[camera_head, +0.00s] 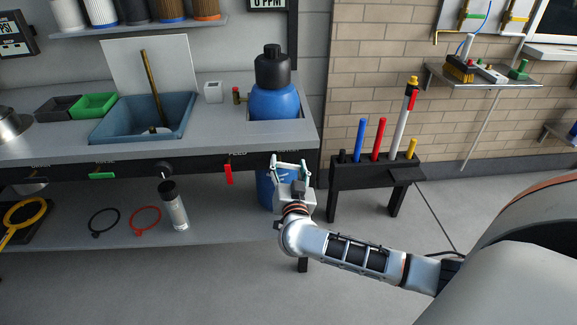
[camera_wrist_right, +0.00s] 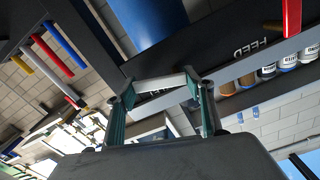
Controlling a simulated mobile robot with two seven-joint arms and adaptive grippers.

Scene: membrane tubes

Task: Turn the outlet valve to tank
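My right gripper (camera_head: 290,163) is at the right end of the bench's dark front strip, just below the counter; it fills the middle of the right wrist view (camera_wrist_right: 161,90). Its two teal fingers stand apart. A pale bar shows between the fingertips; I cannot tell whether it touches them. A red valve handle (camera_head: 228,174) hangs below the FEED label, left of the gripper and apart from it; it also shows in the right wrist view (camera_wrist_right: 291,15). A green handle (camera_head: 102,175) lies level farther left. No outlet or tank label is clearly readable. My left gripper is out of view.
A blue bottle with a black cap (camera_head: 274,95) stands on the counter above the gripper. A blue container (camera_head: 267,190) stands below, beside the gripper. A black rack (camera_head: 372,172) with coloured tubes stands to the right.

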